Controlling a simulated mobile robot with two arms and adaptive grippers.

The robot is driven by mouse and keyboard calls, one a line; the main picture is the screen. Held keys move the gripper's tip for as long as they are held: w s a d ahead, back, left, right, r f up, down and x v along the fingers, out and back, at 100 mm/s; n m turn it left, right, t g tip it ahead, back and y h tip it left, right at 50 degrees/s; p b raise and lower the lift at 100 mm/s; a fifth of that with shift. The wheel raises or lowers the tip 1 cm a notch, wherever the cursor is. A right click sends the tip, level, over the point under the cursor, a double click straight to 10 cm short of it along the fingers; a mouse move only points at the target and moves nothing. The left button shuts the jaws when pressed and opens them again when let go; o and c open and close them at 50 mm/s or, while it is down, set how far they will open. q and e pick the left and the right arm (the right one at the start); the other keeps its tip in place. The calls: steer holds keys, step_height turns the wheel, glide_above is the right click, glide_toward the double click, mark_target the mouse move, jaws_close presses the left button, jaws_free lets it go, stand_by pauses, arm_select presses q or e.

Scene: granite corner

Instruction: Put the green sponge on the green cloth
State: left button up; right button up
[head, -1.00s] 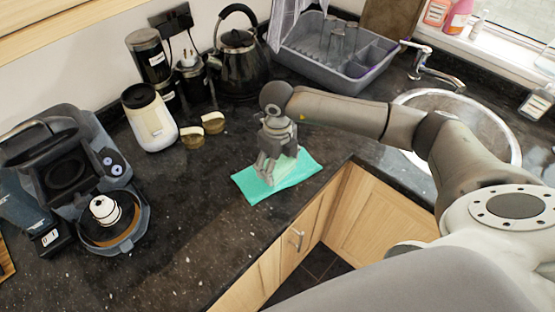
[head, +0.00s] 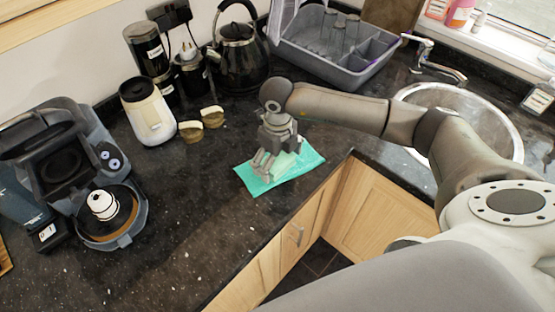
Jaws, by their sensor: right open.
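The green cloth (head: 304,161) lies flat on the dark counter near its inner corner. The green sponge (head: 283,162), a paler green, rests on the cloth, partly hidden behind my right gripper. My right gripper (head: 265,168) points down over the cloth with its fingers spread open around or just above the sponge; I cannot tell whether they touch it. My left gripper is not in view.
A grey dish rack (head: 335,60) and a black kettle (head: 240,55) stand at the back. The sink (head: 470,115) is right. The front counter is clear.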

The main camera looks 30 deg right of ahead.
mark_target(277, 159)
steer(key=shift+r, duration=0.1)
steer(key=shift+r+p, duration=0.5)
steer(key=shift+r, duration=0.3)
step_height(277, 159, up, 11)
steer(key=b, duration=0.3)
steer(key=shift+r+b, duration=0.2)
steer(key=shift+b, duration=0.2)
